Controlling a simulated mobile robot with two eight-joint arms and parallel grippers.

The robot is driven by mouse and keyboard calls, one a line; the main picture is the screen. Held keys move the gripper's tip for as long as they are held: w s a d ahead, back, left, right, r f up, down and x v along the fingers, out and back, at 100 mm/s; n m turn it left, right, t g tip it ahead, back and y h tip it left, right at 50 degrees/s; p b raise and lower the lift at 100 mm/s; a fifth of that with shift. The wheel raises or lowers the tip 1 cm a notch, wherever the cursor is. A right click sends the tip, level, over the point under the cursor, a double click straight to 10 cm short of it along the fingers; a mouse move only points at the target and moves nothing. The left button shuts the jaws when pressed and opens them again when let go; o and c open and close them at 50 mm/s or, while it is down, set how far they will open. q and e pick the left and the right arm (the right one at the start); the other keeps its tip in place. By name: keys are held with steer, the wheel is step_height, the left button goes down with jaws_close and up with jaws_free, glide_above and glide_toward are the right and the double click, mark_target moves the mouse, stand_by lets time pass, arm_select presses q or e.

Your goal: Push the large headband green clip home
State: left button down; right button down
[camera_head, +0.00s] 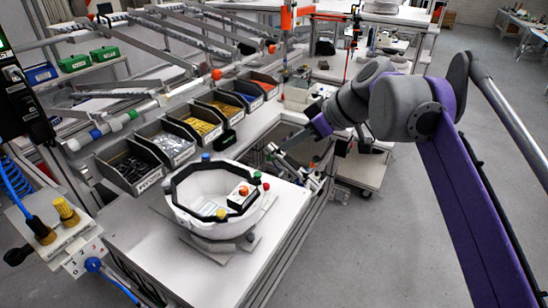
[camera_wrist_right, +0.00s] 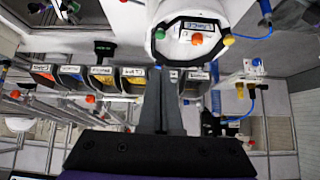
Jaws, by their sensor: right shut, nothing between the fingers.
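The white helmet shell (camera_head: 180,212) sits on the bench with a black headband ring (camera_head: 176,198) inside its rim. A blue clip (camera_head: 206,157) is at the back and a yellow one (camera_head: 222,213) at the front. The shell (camera_wrist_right: 151,14) and a green clip (camera_wrist_right: 229,40) also show in the right wrist view. Whether the green clip is seated cannot be told. My right gripper (camera_head: 271,152) is shut and empty, behind and right of the shell, apart from it. My left gripper is not in view.
Open parts bins (camera_head: 130,170) line the bench behind the shell. The white bench top (camera_head: 150,255) is clear in front of the shell. A rack with rails stands behind at the left.

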steer(key=shift+w+a+r, duration=0.15)
steer(key=shift+w+r, duration=0.05)
steer(key=shift+r, duration=0.35)
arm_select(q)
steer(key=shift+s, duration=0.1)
arm_select(e)
steer(key=shift+a, duration=0.1)
glide_above(258, 175)
steer(key=d, duration=0.1)
step_height(258, 175, down, 7)
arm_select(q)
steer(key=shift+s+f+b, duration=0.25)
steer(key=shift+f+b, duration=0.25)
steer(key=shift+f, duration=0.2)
arm_select(e)
steer(key=f, duration=0.4)
steer(key=shift+s+d, duration=0.2)
steer(key=shift+f, duration=0.2)
